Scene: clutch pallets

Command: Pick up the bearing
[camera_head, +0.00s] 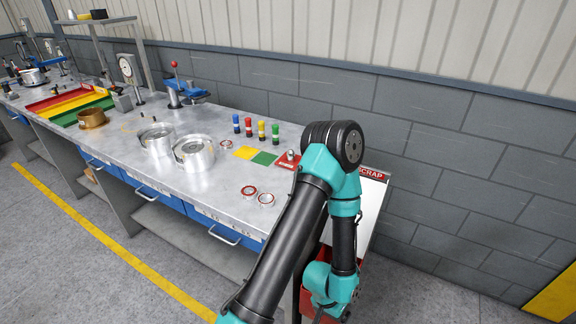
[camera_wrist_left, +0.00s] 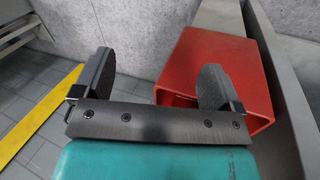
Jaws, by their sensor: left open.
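Small bearing-like rings lie on the grey workbench in the head view. One ring with a red band (camera_head: 249,191) is near the front edge, with a second ring (camera_head: 266,199) just right of it. Another ring (camera_head: 225,145) lies farther back, by the yellow square. Which one is the task's bearing I cannot tell. My left gripper (camera_wrist_left: 154,72) is open, with nothing between its fingers in the left wrist view. It is low, off the bench's right end, beside a red bin (camera_wrist_left: 215,70), well away from the rings. My right gripper is not in view.
Two silver housings (camera_head: 194,153) stand left of the rings. A SCRAP sign (camera_head: 371,174) is at the right. The bench around the front rings is clear.

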